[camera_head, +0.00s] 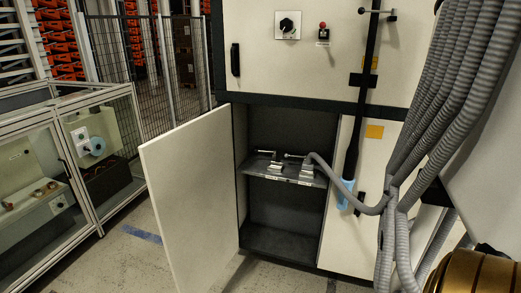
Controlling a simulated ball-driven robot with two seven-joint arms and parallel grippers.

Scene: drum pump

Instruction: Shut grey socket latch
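A dark shelf (259,174) sits inside the open lower cabinet compartment. Two small grey socket fittings stand on it, a left one (275,167) and a right one (306,170). Each has a thin bar at its top. Neither of my grippers shows in the head view.
The white cabinet door (195,195) stands open to the left of the compartment. A bundle of grey hoses (450,90) hangs at the right. Glazed machine frames (100,150) stand at left.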

